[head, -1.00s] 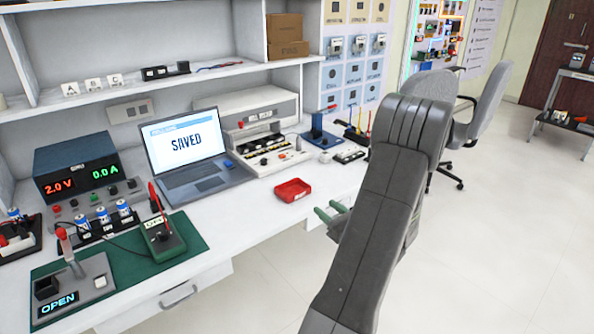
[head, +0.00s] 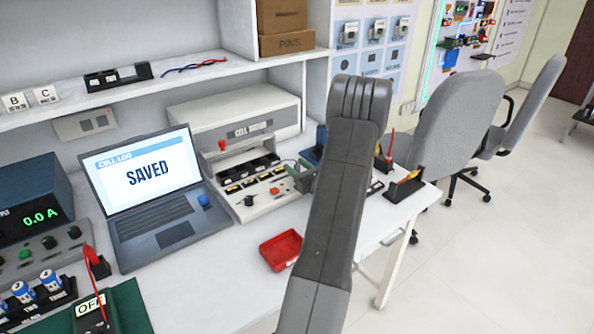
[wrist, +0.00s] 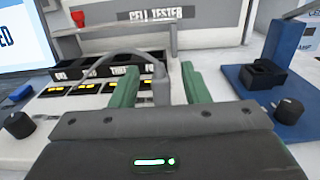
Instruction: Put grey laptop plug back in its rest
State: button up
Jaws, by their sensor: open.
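My gripper (head: 301,178) is over the bench in front of the cell tester (head: 243,125), partly hidden by my arm in the head view. In the wrist view its two green fingers (wrist: 160,84) are apart. A thin grey cable-like arc (wrist: 122,56) runs from the left and comes down between the fingers; its end is hidden behind the gripper body, and I cannot tell whether it carries the grey plug. The laptop (head: 146,188) stands open at left, reading SAVED, with a small blue piece (head: 203,201) at its right side. I cannot make out the plug's rest.
A blue stand with a black holder (wrist: 262,75) is to the right. A red tray (head: 281,250) lies on the bench front. Chairs (head: 455,120) stand at right.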

jog(key=shift+w, duration=0.15)
grip_shut()
